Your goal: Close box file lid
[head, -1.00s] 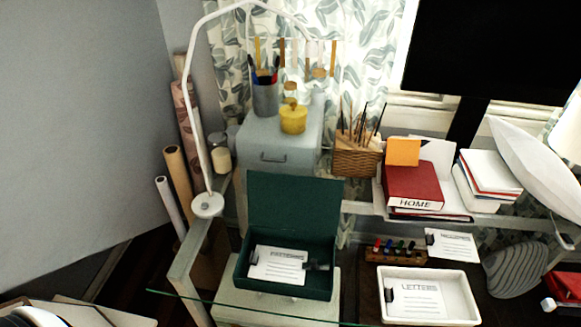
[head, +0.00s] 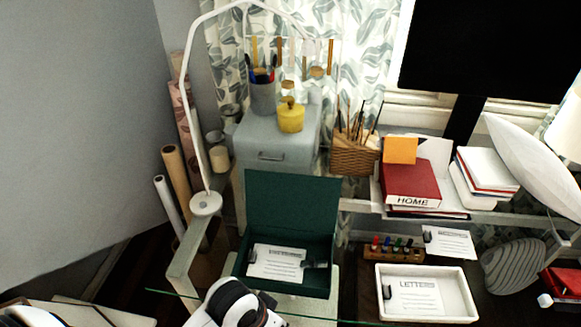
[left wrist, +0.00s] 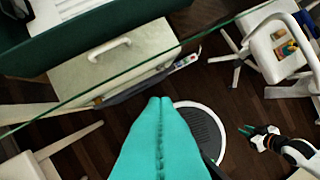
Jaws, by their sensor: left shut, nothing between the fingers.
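The dark green box file stands open in the head view. Its lid (head: 290,213) is raised upright at the back, and its base (head: 288,286) holds a printed sheet (head: 275,262) and a dark clip. Part of the box (left wrist: 90,27) shows at the top left of the left wrist view. My left gripper (left wrist: 160,100) has its teal fingers together, with nothing between them, in front of and below the box. In the head view only my white arm shows, near the box's front edge. My right gripper (left wrist: 258,138) is small at the right of the left wrist view; its finger gap is unclear.
The box stands on a pale drawer cabinet (left wrist: 100,68) behind a glass edge (head: 180,297). A grey cabinet (head: 280,140) is behind the lid. A white letters tray (head: 462,295) and pen rack (head: 400,250) are to the right. A white lamp (head: 195,130) stands at left.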

